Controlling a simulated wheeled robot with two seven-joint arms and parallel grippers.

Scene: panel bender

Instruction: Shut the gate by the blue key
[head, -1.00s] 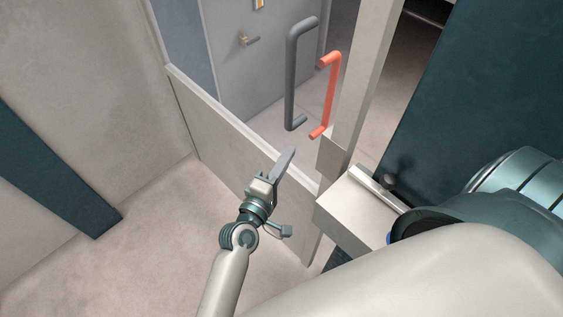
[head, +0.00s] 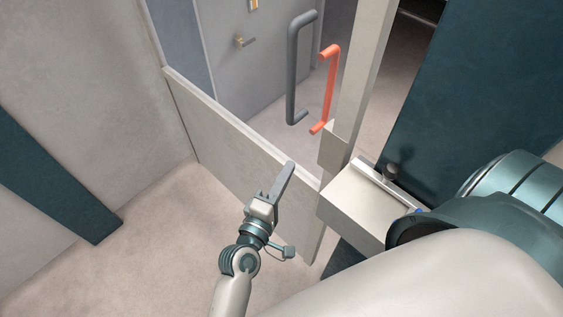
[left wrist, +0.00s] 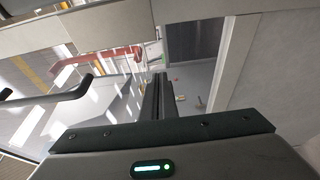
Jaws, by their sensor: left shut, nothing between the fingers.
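The gate looks to be the low grey panel (head: 235,130) that runs from the left wall to the post on the right in the head view. My left gripper (head: 289,170) is shut and empty. Its fingertips overlap the panel's upper edge near the right end; I cannot tell whether they touch. Its fingers also show in the left wrist view (left wrist: 156,95). A small blue spot (head: 417,210) shows beside the pale box, mostly hidden by my right arm; I cannot tell whether it is the blue key. My right gripper is out of view.
A grey bar handle (head: 292,70) and a red bar handle (head: 331,88) stand beyond the panel. A pale box (head: 362,208) adjoins the upright post (head: 362,75). A dark teal panel (head: 460,90) is at right. Open floor (head: 150,255) lies on the near side.

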